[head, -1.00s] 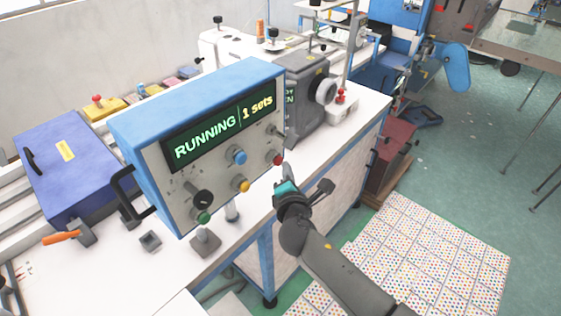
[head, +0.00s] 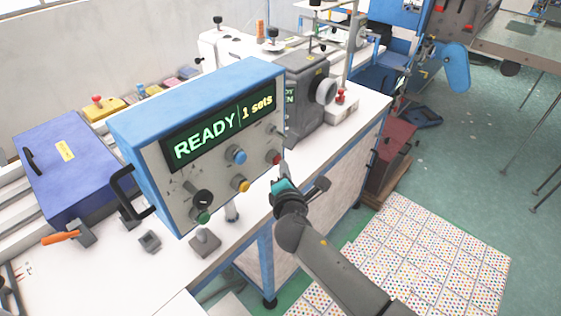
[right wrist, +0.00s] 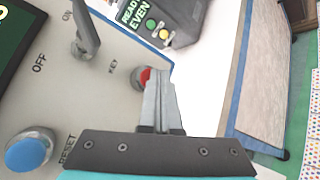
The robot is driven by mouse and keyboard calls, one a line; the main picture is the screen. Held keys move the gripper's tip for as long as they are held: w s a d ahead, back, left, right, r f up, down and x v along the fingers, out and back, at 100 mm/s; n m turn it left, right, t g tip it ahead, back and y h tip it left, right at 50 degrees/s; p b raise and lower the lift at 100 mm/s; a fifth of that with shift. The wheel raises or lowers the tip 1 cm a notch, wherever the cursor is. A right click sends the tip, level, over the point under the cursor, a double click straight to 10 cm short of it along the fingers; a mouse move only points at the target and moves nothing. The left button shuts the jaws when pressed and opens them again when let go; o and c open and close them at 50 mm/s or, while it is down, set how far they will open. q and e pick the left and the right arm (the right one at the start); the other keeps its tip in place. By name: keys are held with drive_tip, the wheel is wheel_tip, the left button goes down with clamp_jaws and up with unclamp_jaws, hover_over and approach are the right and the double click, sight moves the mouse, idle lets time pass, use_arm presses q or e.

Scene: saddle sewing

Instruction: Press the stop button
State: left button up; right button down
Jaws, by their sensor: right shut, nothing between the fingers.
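The control box (head: 150,172) has a blue case and a display (head: 222,128) that reads "READY 1 sets". The red button (head: 276,158) is at the right end of its front panel. In the right wrist view the red button (right wrist: 144,77) is partly hidden behind my fingers. My right gripper (head: 284,172) is shut and empty, with its fingertips at the red button. In the right wrist view the closed fingers (right wrist: 158,90) overlap the button's edge; I cannot tell whether they touch it. My left gripper is not in view.
A blue button (head: 239,157), a yellow button (head: 241,185), a green button (head: 204,217) and a black knob (head: 203,198) share the panel. A grey sewing machine (head: 310,100) stands behind. The white tabletop (head: 100,262) holds small tools.

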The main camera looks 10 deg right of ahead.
drive_tip(key=shift+s+d+p, duration=0.4)
drive_tip(key=shift+s+d, duration=0.15)
drive_tip(key=shift+s, duration=0.15)
drive_tip(key=s+d, duration=0.1)
drive_tip(key=s, duration=0.1)
drive_tip(key=s+d+p, duration=0.1)
drive_tip(key=s+d, duration=0.1)
idle(0.5)
idle(0.6)
